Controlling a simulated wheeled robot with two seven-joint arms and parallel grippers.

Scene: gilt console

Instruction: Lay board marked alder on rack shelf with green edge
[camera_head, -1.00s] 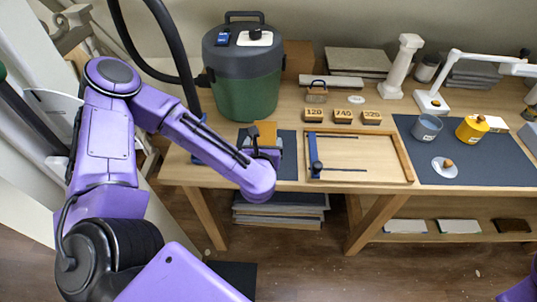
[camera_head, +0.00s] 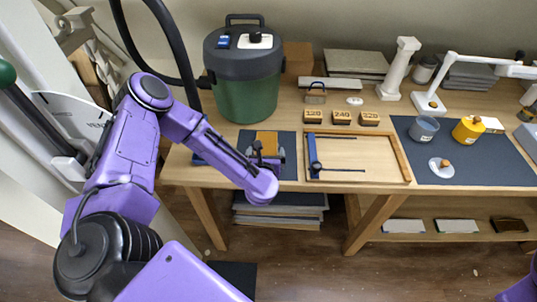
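An orange-brown board (camera_head: 267,138) lies on the dark mat (camera_head: 287,143) at the left of the table; no marking on it is readable. My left gripper (camera_head: 265,154) is over the board's near part, seen from behind and above. Its wrist hides the fingertips, so I cannot tell whether they grip the board. Under the table at right, a low wooden shelf (camera_head: 436,237) carries a white board (camera_head: 404,226), another pale board (camera_head: 457,226) and a dark brown board (camera_head: 510,225). Edge colours are too small to tell. My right gripper is out of view.
A green and grey canister (camera_head: 247,95) stands behind the mat. A wooden tray frame (camera_head: 358,183) lies right of it, with three numbered blocks (camera_head: 341,117) behind. A grey cup (camera_head: 424,129) and yellow pot (camera_head: 468,130) stand on the right mat. Stacked sheets (camera_head: 280,210) lie under the table.

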